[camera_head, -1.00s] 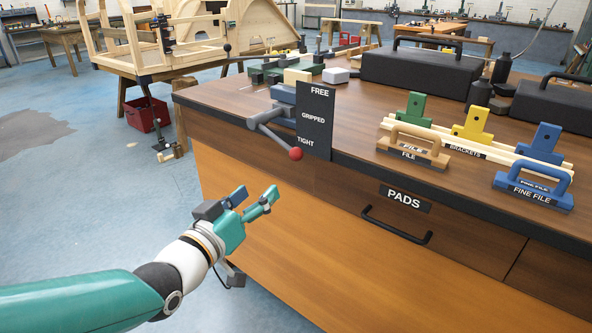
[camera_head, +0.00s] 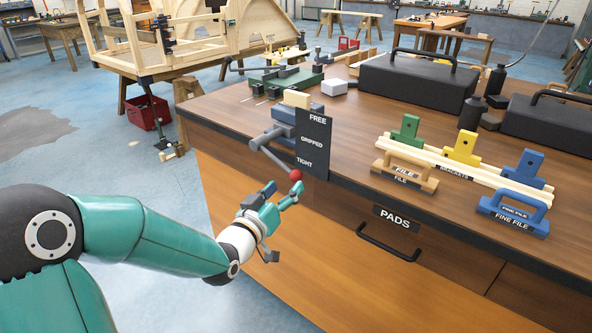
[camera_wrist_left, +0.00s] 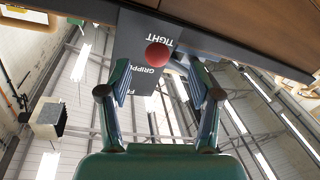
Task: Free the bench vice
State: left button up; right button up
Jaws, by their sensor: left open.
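The bench vice (camera_head: 284,116) is at the bench's front left corner, with a pale wood block (camera_head: 297,99) at its jaws. Its grey handle (camera_head: 270,155) slopes down right to a red ball (camera_head: 296,175). The ball is by TIGHT on the black FREE/GRIPPED/TIGHT board (camera_head: 316,140). My left gripper (camera_head: 283,192) is open just below the ball. In the left wrist view, the ball (camera_wrist_left: 157,55) appears centred between the fingertips (camera_wrist_left: 158,75), with nothing gripped. I cannot tell its exact depth from them. My right gripper is not in view.
The PADS drawer (camera_head: 395,222) is in the bench front, right of my gripper. A file (camera_head: 405,172), a fine file (camera_head: 515,210) and coloured brackets (camera_head: 462,147) line the bench front. A black case (camera_head: 420,80) stands behind. The floor left of the bench is open.

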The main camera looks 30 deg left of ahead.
aim_at(293, 181)
pick_arm(q)
jog(key=w, duration=0.6)
jog(key=shift+a, duration=0.35)
grip_shut()
jog(key=shift+d+p, duration=0.1)
jog(key=shift+p, duration=0.2)
